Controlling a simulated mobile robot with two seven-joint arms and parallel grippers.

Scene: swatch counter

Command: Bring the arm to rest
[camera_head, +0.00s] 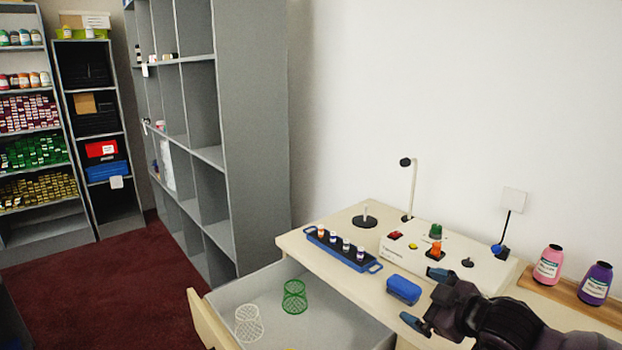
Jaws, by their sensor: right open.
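My right gripper (425,299) reaches in from the lower right over the counter (340,225). Its two blue-tipped fingers are spread apart and nothing shows held between them. A small blue box (403,289) lies on the counter just left of the fingers, and I cannot tell if they touch it. My left gripper is not in view.
A pale control box (388,247) with buttons stands behind the gripper. A blue rack (343,249) holds several small bottles. An open drawer (340,325) holds a white mesh cup (249,323) and a green one (294,297). Pink (549,265) and purple (596,283) spools stand right.

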